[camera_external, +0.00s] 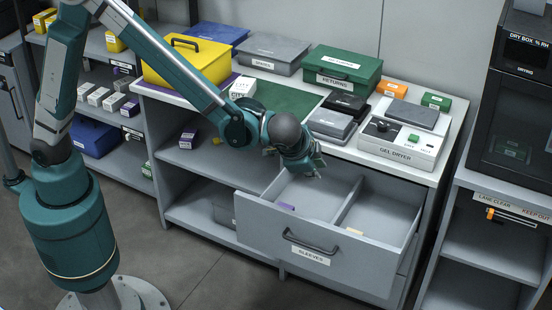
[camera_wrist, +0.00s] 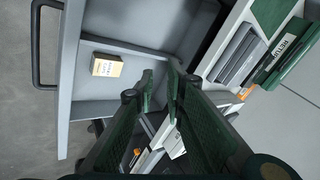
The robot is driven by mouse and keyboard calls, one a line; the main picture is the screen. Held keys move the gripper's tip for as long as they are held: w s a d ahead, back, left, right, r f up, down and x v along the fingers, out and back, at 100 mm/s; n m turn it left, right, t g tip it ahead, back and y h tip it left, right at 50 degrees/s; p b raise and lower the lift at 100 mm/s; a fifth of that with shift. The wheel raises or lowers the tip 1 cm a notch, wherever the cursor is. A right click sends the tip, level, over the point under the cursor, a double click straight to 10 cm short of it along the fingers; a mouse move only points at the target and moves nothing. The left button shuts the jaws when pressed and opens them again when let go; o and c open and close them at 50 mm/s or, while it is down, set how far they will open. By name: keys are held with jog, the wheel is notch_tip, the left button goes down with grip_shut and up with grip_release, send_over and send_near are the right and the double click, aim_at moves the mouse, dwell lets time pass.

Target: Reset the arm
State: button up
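My arm reaches from the left over the bench, and my gripper (camera_external: 314,168) hangs above the back of the open drawer labelled SLEEVES (camera_external: 320,256). In the wrist view the two dark green fingers of my gripper (camera_wrist: 160,72) stand apart with a narrow gap, and nothing shows between them. A small purple item (camera_external: 287,208) lies in the left compartment. A divider splits the drawer.
The bench top holds a green RETURNS box (camera_external: 342,68), a gel dryer (camera_external: 400,146), grey cases (camera_external: 330,123) and a yellow box (camera_external: 185,62). A dry box (camera_external: 515,100) stands at the right. Shelves are at the left. The floor in front is clear.

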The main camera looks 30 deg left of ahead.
jog(key=w+a+r+n+g, duration=0.15)
jog(key=w+a+r, duration=0.3)
jog(key=a, duration=0.75)
jog(key=w+a+r+n, duration=0.25)
jog(key=w+a, duration=0.35)
jog(key=a, duration=0.6)
jog(key=w+a+r+n, duration=0.1)
jog(key=w+a+r, duration=0.45)
jog(key=a, duration=0.65)
jog(key=s+a+r+n, duration=0.2)
jog(key=a+n, duration=0.2)
jog(key=a, duration=1.5)
jog(key=s+a+n, duration=0.2)
jog(key=s+a, duration=0.2)
jog(key=a, duration=0.4)
jog(key=s+a+f+n+t, duration=0.1)
jog(key=s+a+n, duration=0.1)
jog(key=s+a, duration=0.3)
jog(key=a, duration=0.3)
jog(key=shift+a+f+p, duration=0.2)
jog(key=shift+a+p, duration=0.2)
